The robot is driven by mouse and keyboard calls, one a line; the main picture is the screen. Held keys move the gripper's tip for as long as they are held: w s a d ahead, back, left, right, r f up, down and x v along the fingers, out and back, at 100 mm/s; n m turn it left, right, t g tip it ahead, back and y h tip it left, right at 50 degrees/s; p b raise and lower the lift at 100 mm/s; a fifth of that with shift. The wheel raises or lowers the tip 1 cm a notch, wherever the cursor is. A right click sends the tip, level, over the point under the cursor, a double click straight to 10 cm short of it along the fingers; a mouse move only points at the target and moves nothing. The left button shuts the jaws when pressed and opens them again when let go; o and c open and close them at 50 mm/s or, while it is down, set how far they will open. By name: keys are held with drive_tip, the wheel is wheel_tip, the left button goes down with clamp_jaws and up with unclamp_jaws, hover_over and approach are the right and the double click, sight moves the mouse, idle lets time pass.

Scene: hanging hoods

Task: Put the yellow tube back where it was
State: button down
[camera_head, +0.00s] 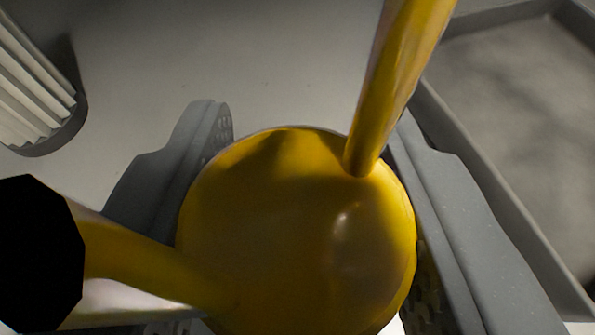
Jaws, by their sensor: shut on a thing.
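A yellow round body (300,235) with a smooth, glossy, domed face fills the space between the two grey fingers of my gripper (308,135). The fingers press on its left and right sides, so my gripper is shut on it. A thin yellow tube (395,85) rises from the upper right of the round face and runs out of the top of the view. The lower edge of the round body is cut off by the frame. I cannot tell where the yellow thing hung or stood before.
A grey tray (480,165) with a raised rim lies at the right. A white ribbed thing (30,90) on a dark rounded base stands at the upper left. A black faceted end (38,255) is close at the lower left. Bare pale surface (260,60) lies between.

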drive_tip(key=c, duration=0.9)
unclamp_jaws()
drive_tip(key=shift+f, duration=0.15)
drive_tip(key=shift+c, duration=0.2)
drive_tip(key=shift+s+r, duration=0.4)
drive_tip(key=shift+s, duration=0.2)
drive_tip(key=p+v, duration=0.1)
drive_tip(key=v, duration=0.9)
drive_tip(key=shift+s, duration=0.35)
drive_tip(key=shift+r, duration=0.15)
